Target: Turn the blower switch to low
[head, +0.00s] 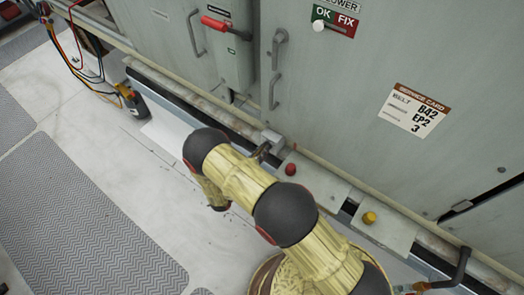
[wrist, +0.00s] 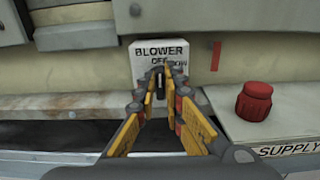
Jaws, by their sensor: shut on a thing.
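The blower switch plate (wrist: 143,66) is a pale box on the cabinet's lower ledge, marked BLOWER and OFF, with LOW partly covered at the right. Its small dark switch handle (wrist: 159,77) sits between my yellow-and-black fingertips. My gripper (wrist: 158,88) is shut on this handle, straight in front of the plate. The fingers hide part of the handle, so its exact setting is hard to read. In the head view, my arm reaches down to the cabinet's foot and hides most of the gripper.
A red knob (wrist: 254,101) stands on the SUPPLY ledge just right of the gripper. A yellow knob (head: 369,217) is farther right. A red-handled lever (head: 214,23) and a service card (head: 414,110) are on the cabinet. A meter with wires (head: 133,99) stands at left.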

